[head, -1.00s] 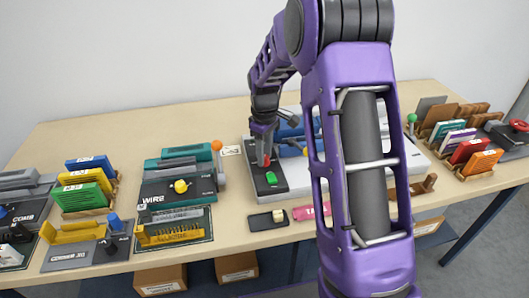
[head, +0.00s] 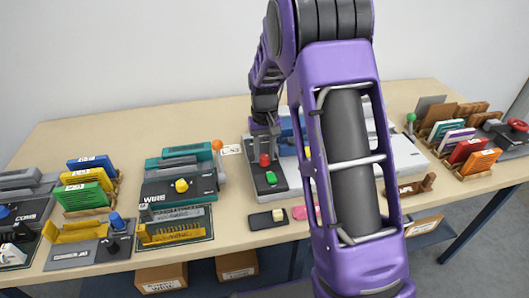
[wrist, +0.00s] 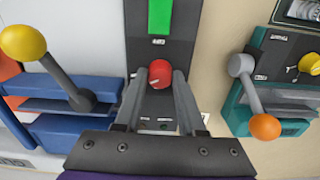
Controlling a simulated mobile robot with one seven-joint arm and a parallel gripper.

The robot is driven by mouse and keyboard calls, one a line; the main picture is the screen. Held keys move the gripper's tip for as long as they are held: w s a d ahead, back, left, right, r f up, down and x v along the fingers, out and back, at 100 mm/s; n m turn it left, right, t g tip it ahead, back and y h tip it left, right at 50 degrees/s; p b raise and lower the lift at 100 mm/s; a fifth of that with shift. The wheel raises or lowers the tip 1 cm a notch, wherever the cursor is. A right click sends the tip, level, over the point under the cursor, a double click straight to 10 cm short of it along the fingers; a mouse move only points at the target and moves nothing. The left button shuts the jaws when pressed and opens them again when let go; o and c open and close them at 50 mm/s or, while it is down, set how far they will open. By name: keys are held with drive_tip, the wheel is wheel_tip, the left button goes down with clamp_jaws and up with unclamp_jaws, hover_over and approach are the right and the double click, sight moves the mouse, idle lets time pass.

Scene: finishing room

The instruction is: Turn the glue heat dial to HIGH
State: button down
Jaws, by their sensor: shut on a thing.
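A red dial knob (head: 265,160) stands on a dark control panel (head: 258,181) at the left end of a pale grey machine. My gripper is shut on the knob. Small labels lie around the knob but are too small to read. In the head view my gripper (head: 265,149) comes down on the knob from above.
A wire machine (head: 180,190) with a yellow knob and an orange-balled lever (head: 217,145) stands to the left. Blue parts (wrist: 75,130) with a yellow-balled lever (wrist: 23,42) sit close beside the panel. A small black box (head: 267,220) lies in front.

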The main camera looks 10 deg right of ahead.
sight(265, 156)
drive_tip(key=shift+m, duration=0.5)
drive_tip(key=c, duration=0.5)
unclamp_jaws()
wheel_tip(265, 156, up, 17)
drive_tip(key=p, duration=0.1)
drive_tip(key=shift+r, duration=0.2)
